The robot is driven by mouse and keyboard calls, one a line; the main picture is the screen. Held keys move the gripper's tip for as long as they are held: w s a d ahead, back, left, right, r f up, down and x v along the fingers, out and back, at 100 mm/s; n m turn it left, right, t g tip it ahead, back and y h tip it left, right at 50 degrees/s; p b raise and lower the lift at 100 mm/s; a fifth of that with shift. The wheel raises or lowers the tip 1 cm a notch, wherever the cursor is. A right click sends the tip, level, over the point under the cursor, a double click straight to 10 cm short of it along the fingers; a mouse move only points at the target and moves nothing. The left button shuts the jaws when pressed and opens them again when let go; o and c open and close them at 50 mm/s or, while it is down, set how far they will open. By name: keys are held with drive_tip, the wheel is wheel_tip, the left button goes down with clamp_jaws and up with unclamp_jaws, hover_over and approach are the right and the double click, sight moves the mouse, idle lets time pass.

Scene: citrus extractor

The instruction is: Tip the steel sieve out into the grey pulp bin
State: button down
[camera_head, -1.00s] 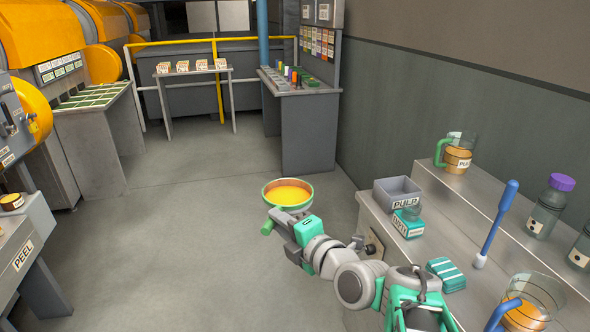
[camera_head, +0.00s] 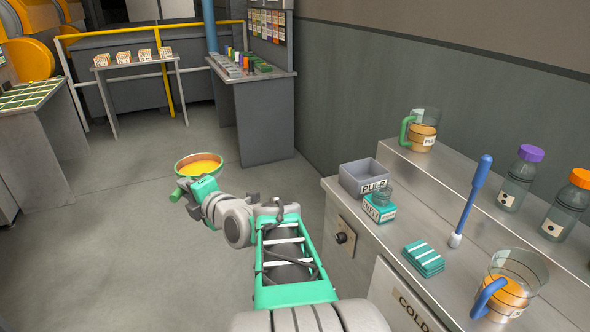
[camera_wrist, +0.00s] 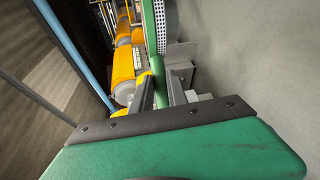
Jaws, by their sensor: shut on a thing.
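The round sieve (camera_head: 200,164) has a green-edged rim and orange pulp in it. My gripper (camera_head: 186,187) is shut on it at its near side and holds it out over the open floor, roughly level. In the wrist view the sieve's green rim and perforated metal wall (camera_wrist: 161,40) show edge-on beyond my gripper (camera_wrist: 163,92). The grey pulp bin (camera_head: 362,178), labelled PULP, stands on the steel counter to the right of the sieve, well apart from it. The inside of the bin looks empty from here.
A teal box (camera_head: 379,206) stands right against the bin's front. The floor (camera_head: 100,240) on the left is clear.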

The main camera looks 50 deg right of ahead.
drive_tip(key=s+d+f+m+g+h+b, duration=0.1)
drive_tip(key=s+d+m+h, duration=0.2)
drive_tip(key=d, duration=0.7)
drive_tip(key=s+d+m+g+h, duration=0.1)
drive_tip(key=s+d+m+h, duration=0.2)
drive_tip(key=d, duration=0.8)
drive_tip(key=s+d+f+m+g+h+b, duration=0.1)
drive_tip(key=s+d+m+h, duration=0.2)
drive_tip(key=d, duration=0.8)
drive_tip(key=shift+s+f+h+b, duration=0.3)
drive_tip(key=shift+s+h+b, duration=0.05)
drive_tip(key=shift+h, duration=0.15)
drive_tip(key=shift+d, duration=0.1)
drive_tip(key=s+r+m+b, duration=0.1)
drive_tip(key=s+d+r+m+b, duration=0.1)
drive_tip(key=b, duration=0.1)
drive_tip(key=shift+s+h+b, duration=0.1)
drive_tip(key=shift+h+b, duration=0.2)
